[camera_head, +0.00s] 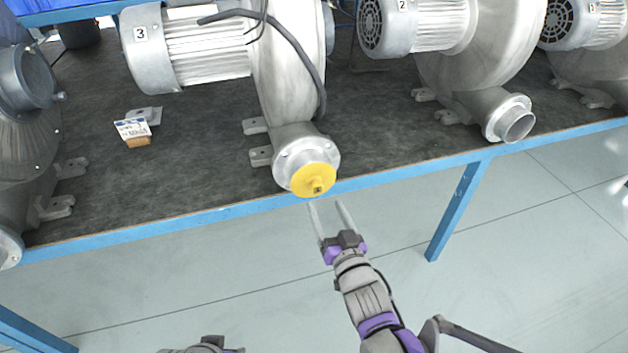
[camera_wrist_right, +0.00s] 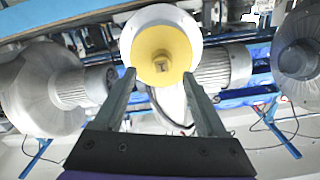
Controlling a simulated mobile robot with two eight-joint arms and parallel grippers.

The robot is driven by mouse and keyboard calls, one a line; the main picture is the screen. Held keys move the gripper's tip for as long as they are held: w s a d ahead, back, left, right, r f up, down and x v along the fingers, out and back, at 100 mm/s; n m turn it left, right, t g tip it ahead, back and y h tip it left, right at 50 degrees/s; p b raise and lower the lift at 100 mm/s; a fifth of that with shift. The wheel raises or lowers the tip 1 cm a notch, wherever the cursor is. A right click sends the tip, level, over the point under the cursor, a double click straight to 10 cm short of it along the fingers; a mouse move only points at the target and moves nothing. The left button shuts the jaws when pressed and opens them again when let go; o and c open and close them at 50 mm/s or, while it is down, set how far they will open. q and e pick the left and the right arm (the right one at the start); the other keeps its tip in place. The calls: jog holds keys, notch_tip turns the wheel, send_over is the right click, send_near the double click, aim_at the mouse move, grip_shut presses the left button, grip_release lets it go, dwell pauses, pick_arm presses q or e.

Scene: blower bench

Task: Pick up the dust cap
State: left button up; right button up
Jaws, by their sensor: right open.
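The yellow dust cap (camera_head: 314,180) sits on the outlet flange of the blower marked 3 (camera_head: 285,75), at the front edge of the bench. It has a raised knob in its middle. My right gripper (camera_head: 328,206) is open and empty, just in front of and below the cap in the head view. In the right wrist view the cap (camera_wrist_right: 162,55) is ahead, with the two open fingertips (camera_wrist_right: 158,74) on either side of its lower part and apart from its knob. Part of my left arm (camera_head: 208,344) shows at the bottom edge; its fingers are out of view.
The bench (camera_head: 200,185) has a blue front rail (camera_head: 150,228) and a blue leg (camera_head: 455,212). Blower 2 (camera_head: 490,60) stands to the right, another blower (camera_head: 25,130) to the left. A small labelled block (camera_head: 133,130) lies on the bench. The floor in front is clear.

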aim_at(317, 190)
jog(key=x, duration=0.5)
jog(key=shift+a+r, duration=0.15)
jog(key=shift+r, duration=0.1)
jog(key=shift+s, duration=0.1)
grip_shut()
